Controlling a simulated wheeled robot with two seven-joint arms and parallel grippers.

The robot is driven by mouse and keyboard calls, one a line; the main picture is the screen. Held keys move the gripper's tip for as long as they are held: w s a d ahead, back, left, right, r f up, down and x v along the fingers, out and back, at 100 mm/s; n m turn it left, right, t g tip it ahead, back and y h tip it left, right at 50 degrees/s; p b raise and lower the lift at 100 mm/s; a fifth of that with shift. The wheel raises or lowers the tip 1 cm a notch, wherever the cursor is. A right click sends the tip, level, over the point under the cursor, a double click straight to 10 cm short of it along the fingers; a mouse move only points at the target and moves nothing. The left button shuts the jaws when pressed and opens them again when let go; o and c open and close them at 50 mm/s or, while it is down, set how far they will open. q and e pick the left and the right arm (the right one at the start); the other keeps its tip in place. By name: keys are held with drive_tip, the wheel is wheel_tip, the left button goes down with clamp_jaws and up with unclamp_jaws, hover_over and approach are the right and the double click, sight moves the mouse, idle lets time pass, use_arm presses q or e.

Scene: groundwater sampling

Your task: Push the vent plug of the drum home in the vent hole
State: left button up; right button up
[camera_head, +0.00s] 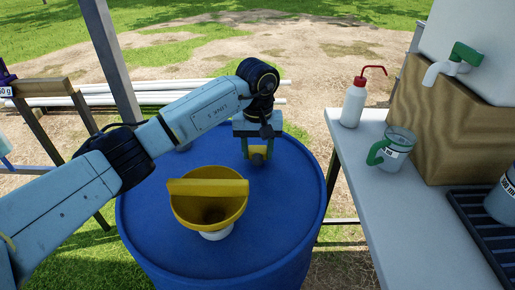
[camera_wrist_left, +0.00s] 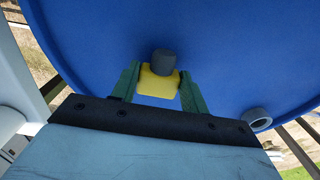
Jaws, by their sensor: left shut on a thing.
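The vent plug has a yellow body (camera_head: 260,151) and a dark grey round end (camera_wrist_left: 163,62). My left gripper (camera_head: 258,153) points down over the far right part of the blue drum's top (camera_head: 280,205). Its green fingers are shut on the yellow body, which also shows in the left wrist view (camera_wrist_left: 158,84). The grey end points away from the gripper towards the drum top; I cannot tell whether it touches. A grey collar (camera_wrist_left: 257,118), perhaps the vent hole, stands on the drum at the right of the wrist view, apart from the plug. My right gripper is out of view.
A yellow funnel (camera_head: 208,212) stands in the near part of the drum top. On the right, a white table (camera_head: 365,205) holds a red-capped wash bottle (camera_head: 354,103), a green-handled mug (camera_head: 396,152) and a dark rack (camera_head: 478,218). A grey post (camera_head: 108,55) rises behind my arm.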

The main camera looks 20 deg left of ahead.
use_arm(q)
drive_tip(key=shift+f+b, duration=0.45)
drive_tip(key=shift+f, duration=0.3)
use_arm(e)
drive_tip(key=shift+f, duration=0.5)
use_arm(q)
drive_tip(key=o, duration=1)
drive_tip(key=shift+o, duration=0.2)
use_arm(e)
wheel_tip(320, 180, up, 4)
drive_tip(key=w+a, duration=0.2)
use_arm(q)
wheel_tip(320, 180, up, 14)
drive_tip(key=p, duration=0.2)
drive_tip(key=shift+f+p, duration=0.25)
drive_tip(key=shift+p, duration=0.1)
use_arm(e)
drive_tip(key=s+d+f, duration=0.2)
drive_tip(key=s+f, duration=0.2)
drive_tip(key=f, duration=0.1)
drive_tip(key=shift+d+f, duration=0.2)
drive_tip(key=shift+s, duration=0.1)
